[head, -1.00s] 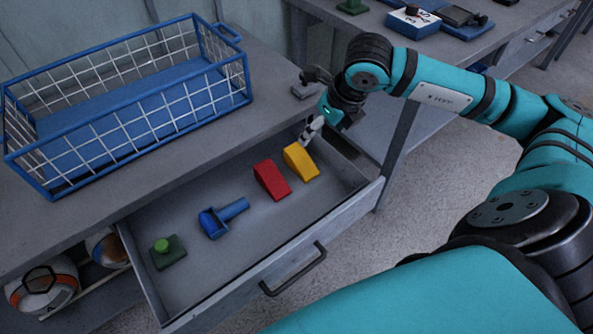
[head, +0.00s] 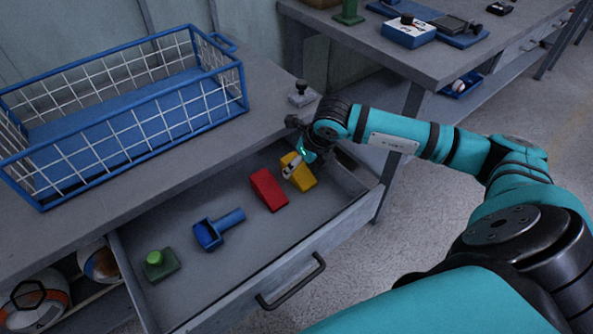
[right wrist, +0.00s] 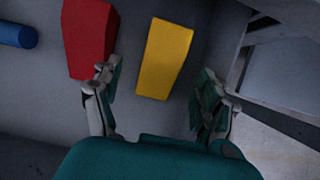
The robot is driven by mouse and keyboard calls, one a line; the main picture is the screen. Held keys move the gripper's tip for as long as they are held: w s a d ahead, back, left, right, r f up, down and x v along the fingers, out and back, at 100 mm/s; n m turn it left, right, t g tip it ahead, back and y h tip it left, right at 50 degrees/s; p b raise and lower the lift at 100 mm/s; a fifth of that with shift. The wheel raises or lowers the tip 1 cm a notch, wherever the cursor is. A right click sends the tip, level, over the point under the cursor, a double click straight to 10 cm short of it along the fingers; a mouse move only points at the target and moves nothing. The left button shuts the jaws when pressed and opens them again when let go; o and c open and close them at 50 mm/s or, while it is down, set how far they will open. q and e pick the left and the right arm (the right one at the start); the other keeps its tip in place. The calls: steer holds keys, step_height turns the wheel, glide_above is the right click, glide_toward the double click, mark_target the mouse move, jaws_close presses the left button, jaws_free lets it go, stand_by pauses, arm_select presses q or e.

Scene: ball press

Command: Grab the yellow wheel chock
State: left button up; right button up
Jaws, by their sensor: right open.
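The yellow wheel chock (head: 303,177) lies in the open drawer, at the right end of a row of objects. In the right wrist view the yellow chock (right wrist: 165,60) lies between and beyond my two fingertips, with its near end close to them. My right gripper (head: 297,164) is open and empty, just over the chock in the head view, partly covering it. In the right wrist view my right gripper (right wrist: 155,90) has its left finger close to the red chock (right wrist: 90,35). I cannot tell whether it touches. My left gripper is not in view.
The drawer (head: 180,285) also holds the red chock (head: 268,189), a blue tool (head: 218,229) and a green block with a knob (head: 160,264). A blue wire basket (head: 120,115) stands on the bench above. The drawer's right wall is near my gripper.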

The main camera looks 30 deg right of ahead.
mark_target(299, 167)
steer(key=x, duration=0.4)
steer(key=shift+w+d+f, duration=0.1)
steer(key=shift+w, duration=0.05)
arm_select(q)
step_height(299, 167, up, 2)
steer(key=shift+r, duration=0.15)
arm_select(e)
steer(key=shift+c, duration=0.4)
steer(key=c, duration=1.3)
